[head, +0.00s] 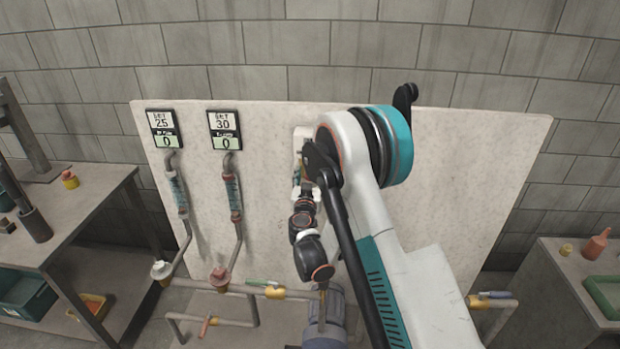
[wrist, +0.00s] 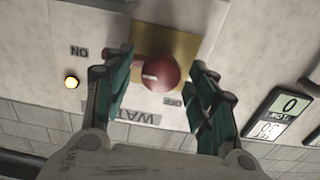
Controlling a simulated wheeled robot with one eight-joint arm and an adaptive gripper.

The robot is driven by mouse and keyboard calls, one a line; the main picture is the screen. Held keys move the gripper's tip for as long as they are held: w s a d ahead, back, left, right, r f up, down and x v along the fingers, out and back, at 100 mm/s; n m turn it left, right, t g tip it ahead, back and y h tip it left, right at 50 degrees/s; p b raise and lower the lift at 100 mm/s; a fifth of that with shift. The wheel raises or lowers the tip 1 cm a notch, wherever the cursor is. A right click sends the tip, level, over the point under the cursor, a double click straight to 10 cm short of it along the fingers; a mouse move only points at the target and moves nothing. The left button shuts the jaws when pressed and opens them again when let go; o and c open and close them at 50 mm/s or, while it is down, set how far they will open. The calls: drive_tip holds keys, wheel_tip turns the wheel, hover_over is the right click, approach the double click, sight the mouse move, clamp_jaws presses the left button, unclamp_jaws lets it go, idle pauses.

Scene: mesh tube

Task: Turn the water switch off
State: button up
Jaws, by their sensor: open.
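The water switch is a round red knob (wrist: 160,73) with a white mark on its left side, on a yellow plate (wrist: 185,45) in the wrist view. An ON label (wrist: 79,51) is to its left and an OFF label (wrist: 173,101) is just below right. My gripper (wrist: 163,65) is open, its green-padded fingers on either side of the knob with gaps visible. Whether the tips reach the knob's depth I cannot tell. In the head view my arm hides the knob and the fingers.
A lit lamp (wrist: 71,82) is near ON. Two gauges, set 25 (head: 165,130) and set 30 (head: 225,131), both read 0 on the pale panel (head: 270,200). Pipes and valves run below. A workbench (head: 75,205) stands left and a table (head: 560,285) right.

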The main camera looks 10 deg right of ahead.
drive_tip(key=c, duration=1)
drive_tip(key=shift+c, duration=0.2)
drive_tip(key=shift+n, duration=0.3)
drive_tip(key=n+b, duration=0.2)
drive_tip(key=shift+f+n, duration=0.1)
drive_tip(key=shift+n, duration=0.3)
drive_tip(key=n+b, duration=0.3)
drive_tip(key=n, duration=0.2)
drive_tip(key=shift+a, duration=0.15)
drive_tip(key=n+b, duration=0.2)
drive_tip(key=n, duration=0.2)
drive_tip(key=shift+n, duration=0.4)
drive_tip(key=n+b, duration=0.1)
drive_tip(key=n, duration=0.3)
drive_tip(key=shift+n, duration=0.3)
drive_tip(key=shift+a, duration=0.1)
